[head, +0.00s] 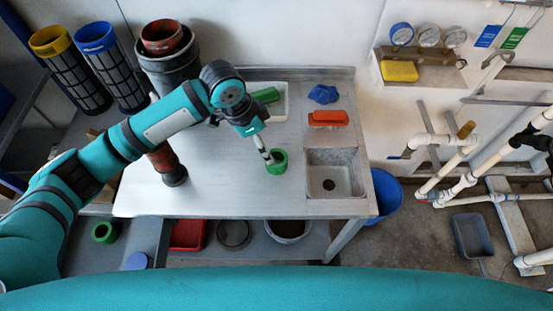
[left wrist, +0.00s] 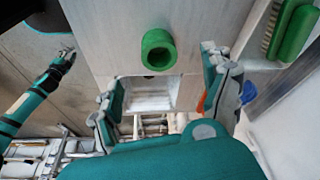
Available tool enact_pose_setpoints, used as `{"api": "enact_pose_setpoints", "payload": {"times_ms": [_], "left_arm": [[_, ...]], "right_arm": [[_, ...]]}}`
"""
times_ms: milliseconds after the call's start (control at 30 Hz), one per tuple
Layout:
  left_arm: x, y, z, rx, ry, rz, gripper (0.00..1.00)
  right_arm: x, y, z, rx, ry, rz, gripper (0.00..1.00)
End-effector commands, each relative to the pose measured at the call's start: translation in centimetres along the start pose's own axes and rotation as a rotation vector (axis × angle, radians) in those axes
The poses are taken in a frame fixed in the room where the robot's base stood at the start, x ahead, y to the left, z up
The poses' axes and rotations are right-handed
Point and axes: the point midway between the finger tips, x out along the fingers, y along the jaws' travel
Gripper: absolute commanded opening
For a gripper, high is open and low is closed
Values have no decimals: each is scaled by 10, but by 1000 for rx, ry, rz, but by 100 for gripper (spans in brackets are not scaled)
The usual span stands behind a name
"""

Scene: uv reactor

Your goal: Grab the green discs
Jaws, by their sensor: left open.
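A thick green disc with a round hollow (head: 277,161) lies on the workbench, just left of the sink. It also shows in the left wrist view (left wrist: 158,50), ahead of and between the spread fingers. My left gripper (head: 266,152) is open, at the disc's upper left in the head view; whether it touches the disc I cannot tell. Its two fingers (left wrist: 163,88) stand wide apart with nothing between them. A second green disc (head: 105,231) lies on a lower grey surface at the left. My right gripper (left wrist: 66,60) shows small at the left wrist view's left edge, its jaws unclear.
The workbench (head: 225,195) is clear in front of the disc. A sink (head: 335,176) is to the right. A white tray with a green brush (head: 266,95), a red object (head: 328,118) and a blue object (head: 323,94) lie behind. A rusty flanged pipe (head: 169,168) stands left.

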Motion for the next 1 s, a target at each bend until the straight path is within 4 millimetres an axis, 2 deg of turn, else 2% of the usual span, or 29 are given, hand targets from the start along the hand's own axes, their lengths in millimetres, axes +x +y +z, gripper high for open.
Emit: {"api": "enact_pose_setpoints", "payload": {"times_ms": [100, 233, 467, 667, 800, 1000], "left_arm": [[26, 1, 0, -2, -2, 2, 82], [46, 1, 0, -1, -1, 1, 82], [62, 1, -1, -1, 0, 0, 82], [90, 4, -4, -1, -1, 1, 82], [106, 3, -4, -1, -1, 0, 82], [110, 3, -4, 1, 1, -2, 82]], "right_arm": [[-4, 0, 0, 0, 0, 0, 19], [-6, 0, -1, 0, 0, 0, 19], [-8, 0, -1, 1, 0, 0, 19], [-18, -1, -2, 1, 1, -2, 19], [-17, -2, -2, 2, 1, -3, 19], [-17, -2, -2, 2, 1, -3, 19]]}}
